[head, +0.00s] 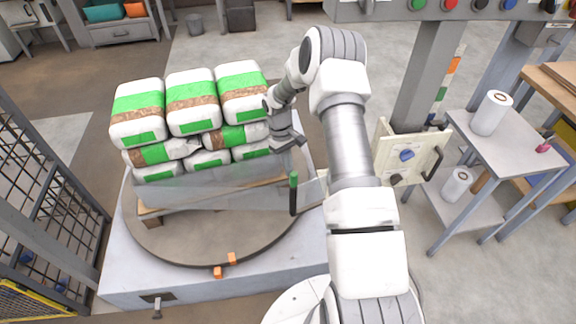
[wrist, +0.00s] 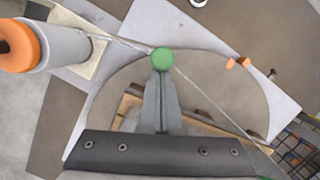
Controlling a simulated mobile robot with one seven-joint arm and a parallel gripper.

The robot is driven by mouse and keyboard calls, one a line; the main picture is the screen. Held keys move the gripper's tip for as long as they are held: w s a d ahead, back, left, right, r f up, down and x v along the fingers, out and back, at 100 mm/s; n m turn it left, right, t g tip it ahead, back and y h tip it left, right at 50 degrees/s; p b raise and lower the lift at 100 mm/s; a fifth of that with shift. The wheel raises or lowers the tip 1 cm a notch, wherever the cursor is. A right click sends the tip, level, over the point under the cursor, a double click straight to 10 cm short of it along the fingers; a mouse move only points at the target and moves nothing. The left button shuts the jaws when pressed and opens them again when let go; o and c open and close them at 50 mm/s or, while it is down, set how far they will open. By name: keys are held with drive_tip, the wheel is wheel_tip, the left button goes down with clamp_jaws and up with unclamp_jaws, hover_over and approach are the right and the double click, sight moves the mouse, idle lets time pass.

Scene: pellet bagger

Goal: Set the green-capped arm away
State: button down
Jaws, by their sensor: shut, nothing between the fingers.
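The green-capped arm shows in the head view as a dark upright rod with a green cap (head: 294,180), at the front right of the round turntable (head: 190,245). In the wrist view the round green cap (wrist: 162,58) sits just past my fingertips, overlapping them in the picture; I cannot tell whether they touch. My gripper (head: 296,140) is shut and empty, and its closed fingers also show in the wrist view (wrist: 162,78). Part of the green-capped arm's support is hidden behind my own arm in the head view.
White bags with green bands (head: 192,102) are stacked on a pallet on the turntable. Clear film stretches around the stack's front toward the rod. A grey roll with an orange end (wrist: 50,47) is at upper left in the wrist view. A mesh fence (head: 45,180) stands left.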

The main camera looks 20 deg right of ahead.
drive_tip(key=shift+s+r+n+p, duration=0.1)
drive_tip(key=shift+s+n+p, duration=0.3)
drive_tip(key=shift+s+n, duration=0.55)
drive_tip(key=s+d+n+t+h, duration=0.1)
drive_tip(key=s+d+n, duration=0.3)
drive_tip(key=s+n, duration=0.2)
drive_tip(key=s+d+n+t+h+p, duration=0.1)
drive_tip(key=s+d+n, duration=0.4)
drive_tip(key=s, duration=0.2)
drive_tip(key=shift+s+n, duration=0.35)
drive_tip(key=shift+d, duration=0.15)
drive_tip(key=a+r+p, duration=0.4)
drive_tip(key=a+r, duration=0.2)
drive_tip(key=r, duration=0.3)
drive_tip(key=shift+w+a+r, duration=0.15)
drive_tip(key=shift+a+r, duration=0.15)
drive_tip(key=shift+a, duration=0.05)
